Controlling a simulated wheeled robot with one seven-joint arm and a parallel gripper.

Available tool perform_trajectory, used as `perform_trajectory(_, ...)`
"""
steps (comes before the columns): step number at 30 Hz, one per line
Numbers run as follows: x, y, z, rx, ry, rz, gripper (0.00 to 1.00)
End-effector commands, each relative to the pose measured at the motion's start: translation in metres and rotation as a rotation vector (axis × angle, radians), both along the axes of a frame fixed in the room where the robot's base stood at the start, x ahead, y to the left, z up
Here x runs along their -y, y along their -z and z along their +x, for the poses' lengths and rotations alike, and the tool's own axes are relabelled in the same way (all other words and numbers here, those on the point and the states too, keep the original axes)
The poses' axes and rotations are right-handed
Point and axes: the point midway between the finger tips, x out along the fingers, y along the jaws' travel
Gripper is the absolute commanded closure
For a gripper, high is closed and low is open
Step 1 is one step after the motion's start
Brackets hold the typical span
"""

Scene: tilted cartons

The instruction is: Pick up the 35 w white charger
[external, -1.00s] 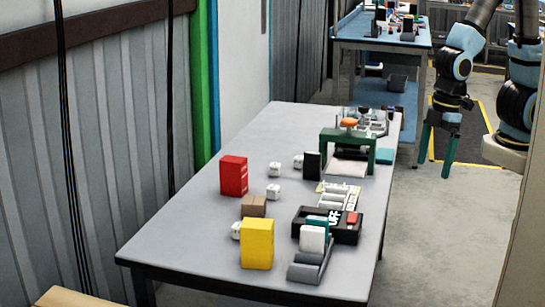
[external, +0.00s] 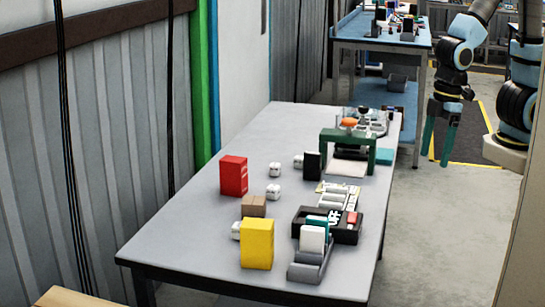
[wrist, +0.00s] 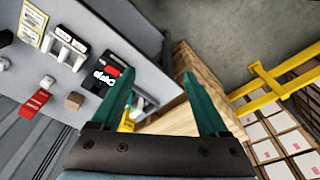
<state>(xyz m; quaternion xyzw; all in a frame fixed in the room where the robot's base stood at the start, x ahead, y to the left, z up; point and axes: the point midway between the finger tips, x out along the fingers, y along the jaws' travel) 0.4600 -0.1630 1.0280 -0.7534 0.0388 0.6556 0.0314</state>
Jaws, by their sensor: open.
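I cannot tell which is the 35 w one. In the wrist view a white cube (wrist: 47,81) shows at the left. My gripper (external: 437,150) hangs off the table's right side, apart from all cubes. In the wrist view my gripper (wrist: 156,80) is open and empty, its two teal fingers spread.
On the table (external: 180,235) are a red box (external: 233,175), brown box (external: 254,206), yellow box (external: 257,243), black tray (external: 345,236), grey holder (external: 309,265) and green frame (external: 368,152). The table's left part is clear. A blue bench (external: 380,45) stands behind.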

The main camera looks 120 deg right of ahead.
Motion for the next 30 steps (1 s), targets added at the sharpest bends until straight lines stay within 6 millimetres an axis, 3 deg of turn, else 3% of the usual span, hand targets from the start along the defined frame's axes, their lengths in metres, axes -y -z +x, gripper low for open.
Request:
perform_trajectory(5, 0.000, -0.028, 0.001, 0.005, 0.001, 0.000, 0.22)
perform_trajectory(17, 0.000, -0.008, 0.077, -0.015, -0.169, 0.009, 0.22)
perform_trajectory(23, -0.002, 0.008, 0.138, -0.007, -0.307, 0.053, 0.22)
perform_trajectory(30, 0.011, 0.033, 0.252, 0.108, -0.561, 0.212, 0.22)
